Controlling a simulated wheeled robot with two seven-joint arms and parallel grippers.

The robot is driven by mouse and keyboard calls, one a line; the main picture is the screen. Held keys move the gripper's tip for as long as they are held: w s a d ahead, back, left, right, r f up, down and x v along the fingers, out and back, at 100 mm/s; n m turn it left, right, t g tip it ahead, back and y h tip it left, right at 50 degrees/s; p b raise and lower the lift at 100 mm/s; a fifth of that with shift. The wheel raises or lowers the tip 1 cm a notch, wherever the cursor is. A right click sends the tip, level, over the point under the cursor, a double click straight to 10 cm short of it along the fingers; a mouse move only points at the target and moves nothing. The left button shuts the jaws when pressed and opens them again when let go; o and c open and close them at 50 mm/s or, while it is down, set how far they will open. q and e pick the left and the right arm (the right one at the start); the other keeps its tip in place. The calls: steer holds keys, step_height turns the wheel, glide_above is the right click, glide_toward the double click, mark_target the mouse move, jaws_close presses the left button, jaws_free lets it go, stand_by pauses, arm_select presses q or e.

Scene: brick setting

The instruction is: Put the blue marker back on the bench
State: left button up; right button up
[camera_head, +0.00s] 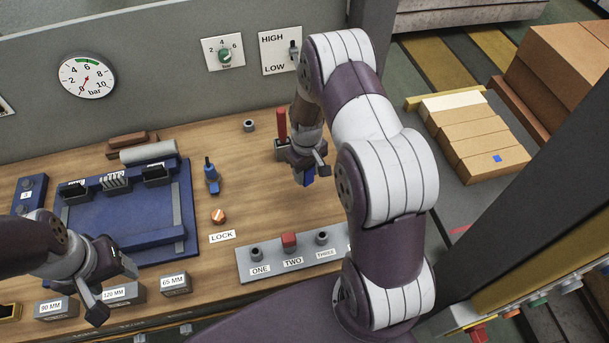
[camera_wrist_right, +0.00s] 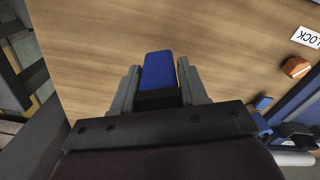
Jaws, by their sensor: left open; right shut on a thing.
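The blue marker (camera_head: 303,178) is between the fingers of my right gripper (camera_head: 304,161), over the right part of the wooden bench (camera_head: 245,135). In the right wrist view the marker (camera_wrist_right: 158,70) shows as a blue block with a dark lower part, with a grey finger on each side. The right gripper is shut on it. I cannot tell whether the marker touches the bench top. My left gripper (camera_head: 114,288) is open and empty at the bench's front left, above the labelled grey blocks.
A red upright piece (camera_head: 282,124) stands just behind my right gripper. A blue lever (camera_head: 211,174), an orange LOCK knob (camera_head: 218,216) and a grey button panel (camera_head: 290,260) are nearby. A blue fixture (camera_head: 120,225) fills the left.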

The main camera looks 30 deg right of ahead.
mark_target(305, 181)
step_height(305, 181, down, 4)
steer(key=shift+w+a+r+p, duration=0.1)
steer(key=shift+w+p, duration=0.05)
steer(key=shift+p, duration=0.5)
steer(key=shift+a+f, duration=0.15)
steer(key=shift+f, duration=0.35)
steer(key=o, duration=0.4)
steer(key=shift+f, duration=0.15)
steer(key=o, duration=0.4)
steer(key=shift+o, duration=0.2)
